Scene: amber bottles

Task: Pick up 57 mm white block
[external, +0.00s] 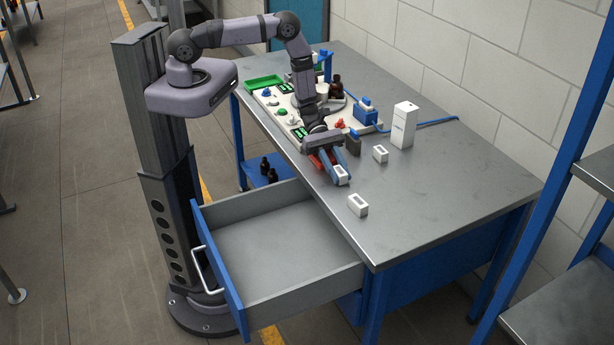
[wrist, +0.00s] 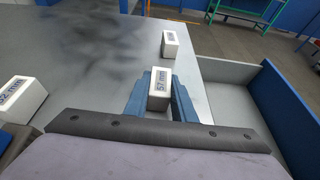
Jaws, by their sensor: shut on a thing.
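The white block marked 57 mm (wrist: 159,92) sits between the two blue fingers of my gripper (wrist: 160,98) in the wrist view. My gripper (external: 340,172) is shut on it near the table's front edge in the external view, where the block (external: 341,175) shows between the fingertips. I cannot tell whether the block touches the tabletop or hangs just above it.
A white block marked 52 mm (wrist: 22,98) stands to the left in the wrist view. Another white block (external: 358,205) stands near the front edge. A tall white box (external: 404,125) stands farther back. The open drawer (external: 275,242) is empty. The table's right part (external: 450,180) is clear.

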